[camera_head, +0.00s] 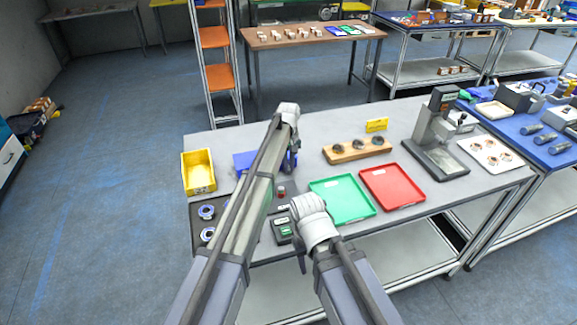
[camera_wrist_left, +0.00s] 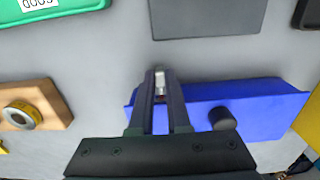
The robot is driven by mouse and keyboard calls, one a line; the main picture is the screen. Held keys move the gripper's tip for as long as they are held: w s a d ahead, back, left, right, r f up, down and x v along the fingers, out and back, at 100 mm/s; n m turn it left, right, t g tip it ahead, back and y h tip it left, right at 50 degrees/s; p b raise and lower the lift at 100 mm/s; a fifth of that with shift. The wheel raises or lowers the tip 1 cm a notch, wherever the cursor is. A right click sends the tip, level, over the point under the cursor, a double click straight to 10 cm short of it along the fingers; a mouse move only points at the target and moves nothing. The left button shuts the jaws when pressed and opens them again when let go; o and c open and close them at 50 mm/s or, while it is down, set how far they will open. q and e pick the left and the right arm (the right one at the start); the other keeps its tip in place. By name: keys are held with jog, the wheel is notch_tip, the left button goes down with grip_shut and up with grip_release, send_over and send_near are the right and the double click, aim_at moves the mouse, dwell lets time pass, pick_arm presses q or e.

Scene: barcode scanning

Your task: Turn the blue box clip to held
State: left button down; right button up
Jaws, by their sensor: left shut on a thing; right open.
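The blue box (camera_head: 243,160) lies on the grey table, partly hidden behind my left arm in the head view. In the left wrist view the blue box (camera_wrist_left: 262,105) shows as a long block with a black round knob (camera_wrist_left: 222,118) on it. My left gripper (camera_head: 292,161) points down at the box's right end. In the wrist view, my left gripper (camera_wrist_left: 160,78) is shut on a small silvery clip (camera_wrist_left: 159,86) at the box's edge. My right gripper (camera_head: 304,235) is open over the table's front edge, apart from the box; its fingers are mostly hidden under the wrist.
A yellow bin (camera_head: 199,172) stands left of the box. A wooden block with round parts (camera_head: 357,151), a green tray (camera_head: 342,198) and a red tray (camera_head: 392,187) lie to the right. A small dark device (camera_head: 283,231) sits next to my right wrist.

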pick_arm(q)
jog(key=shift+w+d+f+g+y, duration=0.1)
jog(key=shift+w+d+g+y, duration=0.2)
jog(key=shift+y, duration=0.5)
jog(key=shift+d+f+y+b, duration=0.1)
jog(key=shift+d+y+b, duration=0.05)
jog(key=shift+y+b, duration=0.3)
jog(key=shift+s+g+y+b, duration=0.15)
jog(key=shift+g+y+b, duration=0.25)
jog(key=shift+y, duration=0.35)
jog(key=c, duration=0.9)
grip_release()
jog(key=shift+r, duration=0.25)
